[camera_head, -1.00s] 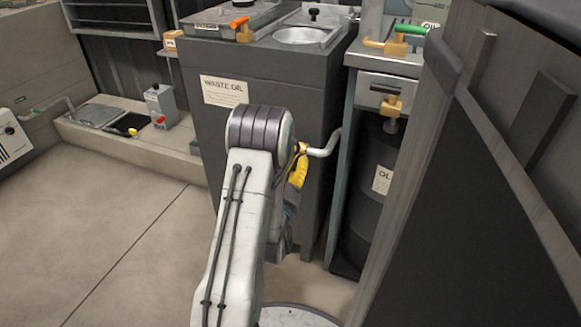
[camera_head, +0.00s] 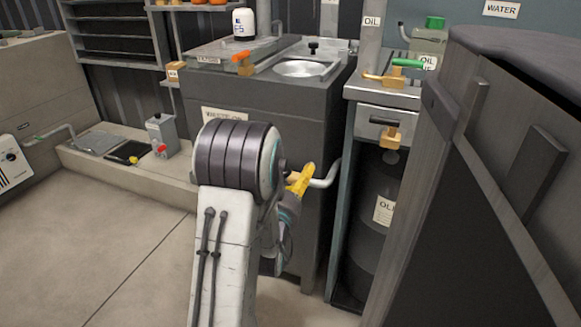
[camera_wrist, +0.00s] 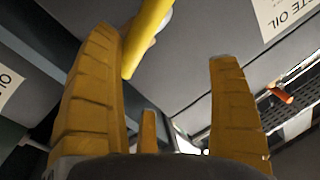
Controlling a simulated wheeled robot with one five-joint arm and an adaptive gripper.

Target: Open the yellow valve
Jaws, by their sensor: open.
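The yellow valve has a yellow bar handle (camera_wrist: 147,38), which shows in the wrist view at top centre, running down towards my left finger. In the head view a yellow part (camera_head: 303,180), which looks like this handle, shows just right of my arm, by a pale bent pipe (camera_head: 327,177) on the dark waste oil cabinet. My gripper (camera_wrist: 164,46) is open in the wrist view, its ridged yellow fingers wide apart. The handle's lower end lies between them, close to the left finger; I cannot tell whether they touch. In the head view my arm hides most of my gripper.
The waste oil cabinet (camera_head: 262,112) stands ahead. To its right is a shelf unit with a green-handled valve (camera_head: 400,68) and a dark oil drum (camera_head: 375,230) below. A large dark panel (camera_head: 470,230) closes off the right side. The floor at left (camera_head: 110,235) is clear.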

